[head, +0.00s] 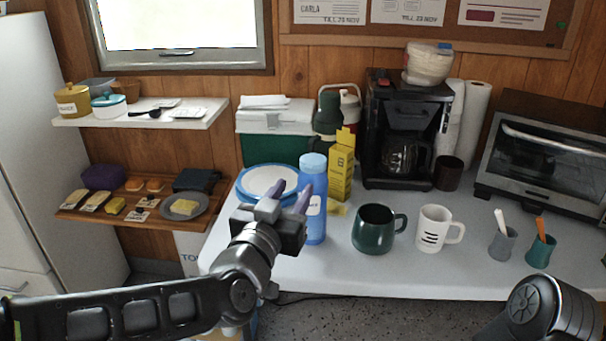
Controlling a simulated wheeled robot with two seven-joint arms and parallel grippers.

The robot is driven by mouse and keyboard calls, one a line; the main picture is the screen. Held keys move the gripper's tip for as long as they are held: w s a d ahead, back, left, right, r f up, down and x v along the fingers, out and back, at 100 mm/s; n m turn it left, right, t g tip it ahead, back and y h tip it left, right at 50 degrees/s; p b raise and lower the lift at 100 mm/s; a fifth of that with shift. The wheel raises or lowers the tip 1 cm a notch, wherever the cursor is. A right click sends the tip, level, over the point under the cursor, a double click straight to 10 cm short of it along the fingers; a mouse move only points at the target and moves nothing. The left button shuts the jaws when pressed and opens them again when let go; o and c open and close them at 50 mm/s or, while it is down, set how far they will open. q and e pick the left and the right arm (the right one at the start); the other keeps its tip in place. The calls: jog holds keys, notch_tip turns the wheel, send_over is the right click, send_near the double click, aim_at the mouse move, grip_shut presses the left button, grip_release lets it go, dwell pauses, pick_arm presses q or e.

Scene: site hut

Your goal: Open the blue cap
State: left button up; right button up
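A blue bottle (317,226) with a pale label stands upright on the white table. Its light blue cap (313,161) sits on top. My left gripper (290,195) is at the bottle's left and near side, below the cap. Its two fingers are spread with a gap between them, and nothing shows held in it. One finger overlaps the bottle's body in the picture; I cannot tell whether it touches. Part of the bottle's left side is hidden behind the gripper. Part of my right arm shows at the lower right, but its gripper is out of view.
A yellow box (341,168) stands close behind the bottle, and a blue-rimmed plate (268,180) lies left of it. A dark green mug (372,232) and a white mug (434,228) stand to the right. The coffee maker (404,125) is behind.

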aim_at(307, 169)
pick_arm(q)
jog(key=x, duration=0.7)
grip_shut()
dwell(0.3)
